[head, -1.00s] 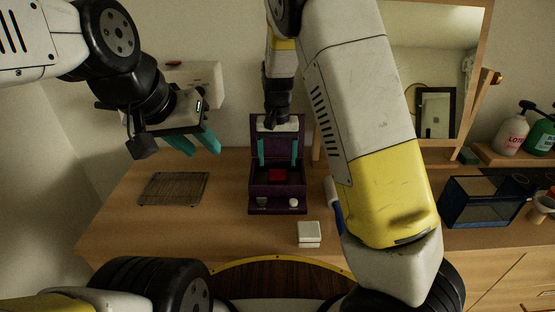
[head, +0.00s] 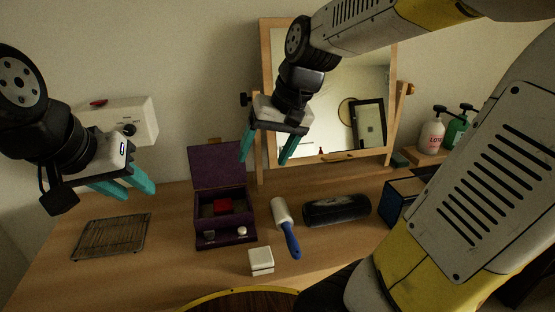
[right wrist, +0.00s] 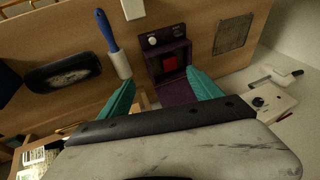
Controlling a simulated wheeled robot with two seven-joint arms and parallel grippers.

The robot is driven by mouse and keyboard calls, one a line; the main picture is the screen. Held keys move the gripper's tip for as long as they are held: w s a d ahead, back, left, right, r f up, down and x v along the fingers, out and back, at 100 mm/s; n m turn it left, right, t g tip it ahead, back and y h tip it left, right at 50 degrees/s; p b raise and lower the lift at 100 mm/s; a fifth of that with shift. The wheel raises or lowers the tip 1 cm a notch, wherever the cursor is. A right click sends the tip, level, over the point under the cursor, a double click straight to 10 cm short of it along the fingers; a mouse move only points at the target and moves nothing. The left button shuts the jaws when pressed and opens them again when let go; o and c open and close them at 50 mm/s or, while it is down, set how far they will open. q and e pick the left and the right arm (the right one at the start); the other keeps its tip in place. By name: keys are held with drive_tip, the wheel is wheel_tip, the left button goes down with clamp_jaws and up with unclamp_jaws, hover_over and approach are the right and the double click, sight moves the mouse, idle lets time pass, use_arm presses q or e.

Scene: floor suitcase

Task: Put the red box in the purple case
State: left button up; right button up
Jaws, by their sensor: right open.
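The purple case (head: 226,236) stands on the wooden table with its lid raised at the back. The red box (head: 222,207) lies inside the case's compartment; it also shows there in the right wrist view (right wrist: 170,64). My right gripper (head: 266,158) is open and empty, raised above and to the right of the case; in the right wrist view its teal fingers (right wrist: 160,92) are spread with nothing between them. My left gripper (head: 131,190) is at the left, its teal fingers apart and empty, above the table near the wire rack.
A wire rack (head: 110,237) lies left of the case. A white box (head: 261,260) sits in front, a lint roller (head: 287,228) and a dark cylindrical case (head: 337,210) to the right. A mirror (head: 335,110) stands behind. Further right are a glass tank (head: 402,203) and pump bottles (head: 432,134).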

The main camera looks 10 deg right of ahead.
drive_tip(key=s+d+r+t+h, duration=0.1)
drive_tip(key=s+d+t, duration=0.1)
drive_tip(key=s, duration=0.6)
drive_tip(key=shift+s+d+r+t, duration=0.2)
drive_tip(key=shift+s+d+t, duration=0.2)
drive_tip(key=shift+d, duration=0.25)
idle(0.4)
